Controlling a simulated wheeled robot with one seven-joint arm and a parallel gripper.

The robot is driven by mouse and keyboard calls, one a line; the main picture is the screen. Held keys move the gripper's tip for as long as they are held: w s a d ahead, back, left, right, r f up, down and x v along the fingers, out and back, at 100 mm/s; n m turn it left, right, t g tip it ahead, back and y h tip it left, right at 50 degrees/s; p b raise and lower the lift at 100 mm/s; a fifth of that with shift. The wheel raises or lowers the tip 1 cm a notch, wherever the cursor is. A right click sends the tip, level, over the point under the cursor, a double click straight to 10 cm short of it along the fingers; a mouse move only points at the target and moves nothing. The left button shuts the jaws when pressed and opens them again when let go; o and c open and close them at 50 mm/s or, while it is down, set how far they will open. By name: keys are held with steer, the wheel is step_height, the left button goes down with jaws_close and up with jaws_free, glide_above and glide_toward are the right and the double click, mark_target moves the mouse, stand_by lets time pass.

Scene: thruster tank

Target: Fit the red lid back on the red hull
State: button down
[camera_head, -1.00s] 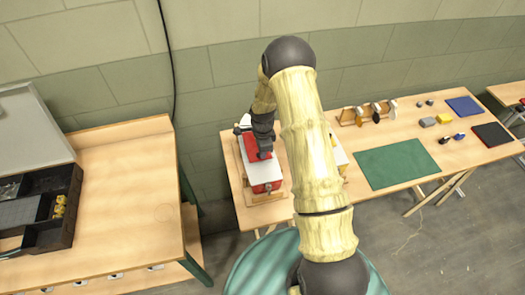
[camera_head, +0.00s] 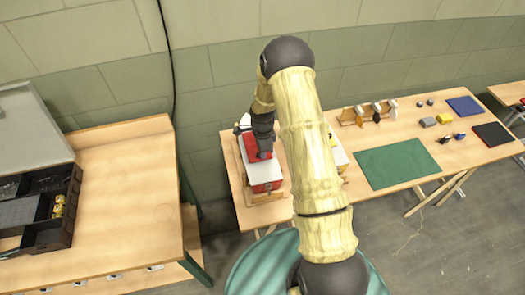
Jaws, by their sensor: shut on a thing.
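The red hull (camera_head: 268,187) sits in a wooden cradle at the left end of the long table, with a pale top face and a red front side. The red lid (camera_head: 250,146) is above or on the far part of the hull, at my gripper. My gripper (camera_head: 264,154) points down and is shut on the lid. The fingertips are small and partly hidden by the dark wrist. I cannot tell whether the lid touches the hull or is a little above it.
My arm crosses the middle and hides part of the table, including most of a white and yellow thing (camera_head: 338,158). A green mat (camera_head: 398,166) lies to the right. A wooden rack (camera_head: 368,112) stands behind it. A bench (camera_head: 130,195) with a dark toolbox (camera_head: 62,222) is at left.

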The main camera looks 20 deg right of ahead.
steer(key=shift+f+b, duration=0.5)
steer(key=shift+b, duration=0.1)
stand_by(1.1)
steer(key=c, duration=1.5)
jaws_free()
steer(key=shift+r, duration=0.1)
steer(key=shift+r+p, duration=2.4)
steer(key=shift+r, duration=1.5)
steer(key=shift+r, duration=0.1)
